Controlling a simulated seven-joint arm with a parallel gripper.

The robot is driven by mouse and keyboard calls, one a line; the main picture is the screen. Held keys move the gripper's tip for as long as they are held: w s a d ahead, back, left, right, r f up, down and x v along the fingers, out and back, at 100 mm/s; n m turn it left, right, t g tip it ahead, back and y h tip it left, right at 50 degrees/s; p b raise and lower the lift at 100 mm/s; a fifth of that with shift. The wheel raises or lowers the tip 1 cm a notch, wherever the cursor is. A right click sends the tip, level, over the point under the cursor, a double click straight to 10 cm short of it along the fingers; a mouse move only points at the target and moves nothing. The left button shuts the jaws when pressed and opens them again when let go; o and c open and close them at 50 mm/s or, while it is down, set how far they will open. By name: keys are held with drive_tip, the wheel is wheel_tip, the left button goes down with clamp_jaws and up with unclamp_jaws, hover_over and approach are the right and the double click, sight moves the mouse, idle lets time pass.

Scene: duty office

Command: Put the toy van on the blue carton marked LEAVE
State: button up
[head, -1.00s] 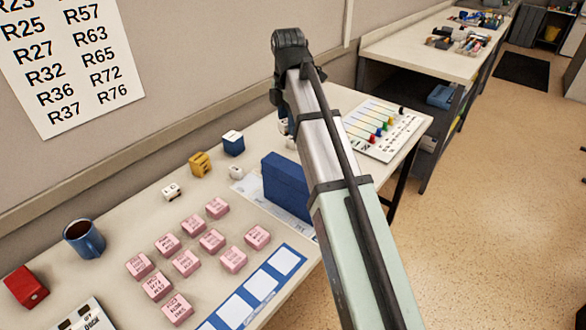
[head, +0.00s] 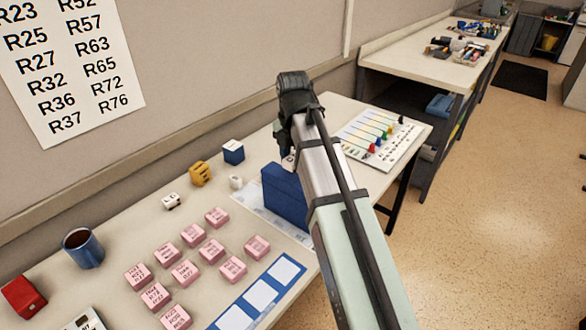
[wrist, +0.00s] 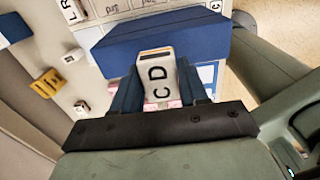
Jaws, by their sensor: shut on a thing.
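In the head view my gripper (head: 291,140) is beside and above the blue carton (head: 284,194), mostly hidden behind my own arm. In the wrist view the carton (wrist: 125,42) lies just beyond the held block; I cannot tell if they touch. No LEAVE mark is readable on it. No other clear toy van shows.
A yellow block (head: 200,174), a blue-and-white cube (head: 233,152) and small white cubes stand left of the carton. Several pink blocks (head: 184,272) lie in front, beside a blue strip (head: 262,294) with white squares. A mug (head: 83,247) and red object (head: 22,297) are at left.

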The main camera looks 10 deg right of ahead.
sight(293, 158)
drive_tip(key=shift+f, duration=1.75)
drive_tip(key=o, duration=1)
drive_tip(key=shift+f, duration=0.15)
drive_tip(key=shift+o, duration=0.2)
drive_tip(key=shift+r, duration=3.9)
